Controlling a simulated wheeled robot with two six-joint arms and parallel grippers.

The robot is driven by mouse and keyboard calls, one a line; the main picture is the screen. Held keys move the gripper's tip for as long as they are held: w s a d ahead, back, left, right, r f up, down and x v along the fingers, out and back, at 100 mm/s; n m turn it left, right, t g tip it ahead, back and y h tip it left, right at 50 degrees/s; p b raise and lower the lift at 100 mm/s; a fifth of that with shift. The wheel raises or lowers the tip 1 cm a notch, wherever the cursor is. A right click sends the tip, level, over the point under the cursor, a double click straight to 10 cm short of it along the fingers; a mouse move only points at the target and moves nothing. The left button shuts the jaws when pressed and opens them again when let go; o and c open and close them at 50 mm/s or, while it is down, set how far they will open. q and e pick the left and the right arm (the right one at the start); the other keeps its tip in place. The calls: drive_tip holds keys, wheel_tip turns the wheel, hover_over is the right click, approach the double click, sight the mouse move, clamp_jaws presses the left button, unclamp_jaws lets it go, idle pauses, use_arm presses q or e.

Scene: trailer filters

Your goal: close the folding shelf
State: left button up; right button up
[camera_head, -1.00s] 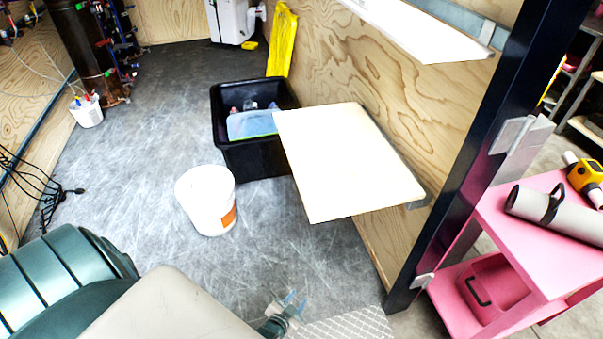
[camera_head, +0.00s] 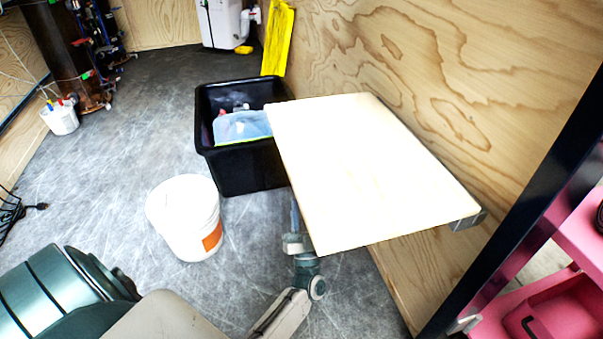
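The folding shelf (camera_head: 365,170) is a pale flat board that stands out level from the plywood wall. A grey metal bracket (camera_head: 468,220) shows at its near right corner. My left gripper (camera_head: 295,218) points up beside the shelf's left edge, near its front left corner, and looks lower than the board. Part of the gripper may be hidden by the shelf. I cannot tell whether it touches the board or how far its fingers are apart. My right gripper is not in view.
A black bin (camera_head: 238,180) with items inside stands left of the shelf. A white bucket (camera_head: 186,222) stands on the floor nearer to me. A dark post (camera_head: 520,225) and a pink cart (camera_head: 565,310) are at the right.

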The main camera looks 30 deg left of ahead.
use_arm(q)
drive_tip(key=x, duration=0.9)
drive_tip(key=shift+w+a+r, duration=0.1)
drive_tip(key=shift+w+r, duration=0.1)
drive_tip(key=shift+r, duration=0.15)
clamp_jaws()
